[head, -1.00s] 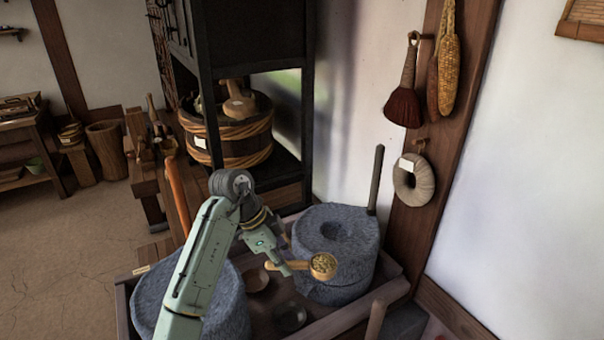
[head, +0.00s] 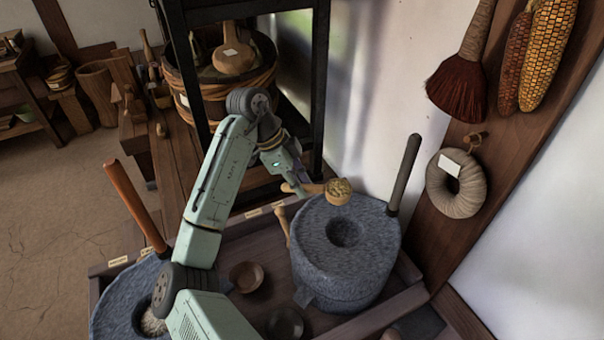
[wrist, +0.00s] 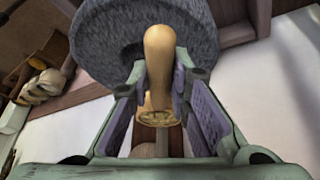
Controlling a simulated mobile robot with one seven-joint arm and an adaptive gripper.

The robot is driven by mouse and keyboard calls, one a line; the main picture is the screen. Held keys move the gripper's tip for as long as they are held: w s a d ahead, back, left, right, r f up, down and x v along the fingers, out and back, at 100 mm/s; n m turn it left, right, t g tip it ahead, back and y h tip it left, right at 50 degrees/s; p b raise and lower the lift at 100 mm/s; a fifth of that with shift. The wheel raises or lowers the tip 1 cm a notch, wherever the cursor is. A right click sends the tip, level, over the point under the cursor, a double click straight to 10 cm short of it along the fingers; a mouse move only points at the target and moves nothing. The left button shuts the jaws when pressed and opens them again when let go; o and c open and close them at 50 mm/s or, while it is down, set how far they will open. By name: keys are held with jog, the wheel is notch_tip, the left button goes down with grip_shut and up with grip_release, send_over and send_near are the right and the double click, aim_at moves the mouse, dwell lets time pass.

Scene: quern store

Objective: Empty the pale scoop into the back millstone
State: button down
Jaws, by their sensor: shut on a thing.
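The pale scoop (head: 338,191) is held by its handle in my gripper (head: 297,189); its bowl is heaped with grain and looks about level. In the wrist view the scoop handle (wrist: 158,55) lies between the two fingers of my gripper (wrist: 160,78). The back millstone (head: 350,268) is a thick grey stone with a dark round hole in its top and an upright dark handle. The scoop bowl appears over its far edge, beyond the hole in the picture. The stone also shows in the wrist view (wrist: 95,45).
A second millstone (head: 115,305) with an orange-brown handle (head: 133,203) stands at left, partly behind my arm. Two small bowls, one brown (head: 246,277) and one dark (head: 285,323), sit between the stones in the wooden tray (head: 385,318). A black shelf frame (head: 322,90) stands behind.

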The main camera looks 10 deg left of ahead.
jog(key=shift+s+f, duration=0.15)
jog(key=shift+f, duration=3.15)
jog(key=shift+d+r+t+y+b, duration=0.15)
jog(key=shift+r+t+y+b, duration=0.15)
jog(key=shift+r+t+y, duration=0.35)
jog(key=shift+s+r, duration=0.1)
jog(key=shift+a+f+g+h+p, duration=0.2)
jog(key=shift+f+g+h+p, duration=0.1)
jog(key=shift+f+g+h, duration=0.35)
jog(key=shift+r+t+y, duration=0.6)
jog(key=shift+r+y, duration=0.1)
jog(key=shift+y, duration=0.1)
jog(key=shift+s+d+r+m+t+y+b, duration=0.2)
jog(key=shift+d+r+m+t+y+b, duration=0.1)
jog(key=shift+r+t+y+b, duration=0.4)
jog(key=shift+s+d+r+m+t+y+b, duration=0.25)
jog(key=shift+r+t+y, duration=0.25)
jog(key=shift+r+y, duration=0.35)
jog(key=shift+w, duration=0.1)
